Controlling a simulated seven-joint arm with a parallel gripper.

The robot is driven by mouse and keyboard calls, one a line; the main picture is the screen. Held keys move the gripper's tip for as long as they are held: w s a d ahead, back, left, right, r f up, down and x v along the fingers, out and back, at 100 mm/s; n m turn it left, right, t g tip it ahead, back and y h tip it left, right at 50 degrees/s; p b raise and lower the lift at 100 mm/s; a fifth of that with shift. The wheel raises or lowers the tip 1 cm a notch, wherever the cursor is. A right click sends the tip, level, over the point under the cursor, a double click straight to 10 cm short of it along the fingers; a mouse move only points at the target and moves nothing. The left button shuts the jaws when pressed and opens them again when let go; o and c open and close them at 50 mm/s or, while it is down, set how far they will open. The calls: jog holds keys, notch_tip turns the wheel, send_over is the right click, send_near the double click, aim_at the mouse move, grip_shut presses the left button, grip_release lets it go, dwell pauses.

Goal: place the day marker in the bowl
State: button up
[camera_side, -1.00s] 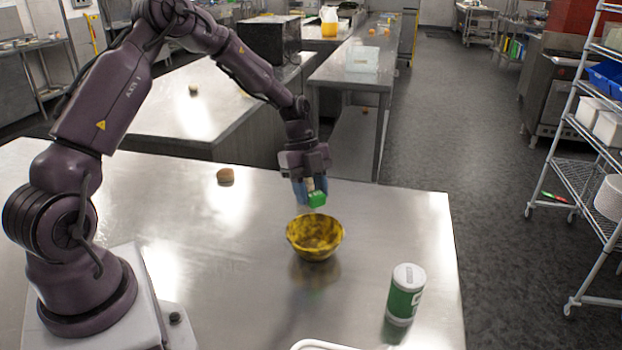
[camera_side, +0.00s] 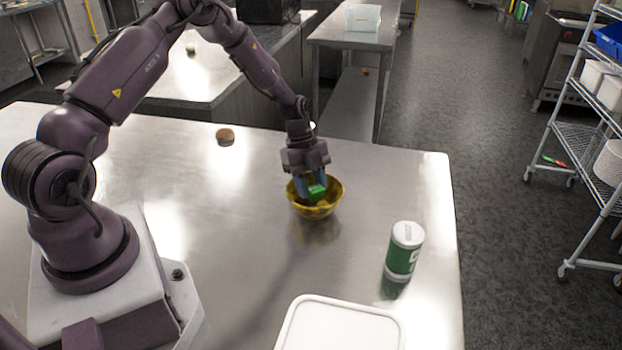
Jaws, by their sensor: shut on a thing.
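The day marker appears as a small green piece (camera_side: 317,191) between the fingers of my gripper (camera_side: 311,188). The gripper points down and is shut on the marker. The yellow bowl (camera_side: 334,203) with dark patches stands upright on the steel table, directly below. The fingertips and the marker are at the height of the bowl's opening, within its outline. I cannot tell whether the marker touches the bowl. The fingers and marker hide part of the bowl's inside.
A green canister with a white lid (camera_side: 404,252) stands at the right of the steel table (camera_side: 260,235). A white lidded container (camera_side: 340,325) is at the front edge. A small brown bun-like item (camera_side: 225,136) lies at the back left. The table around the bowl is clear.

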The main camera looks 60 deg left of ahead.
aim_at(311, 204)
jog(key=o, duration=1)
notch_tip(311, 204, up, 7)
dwell(0.5)
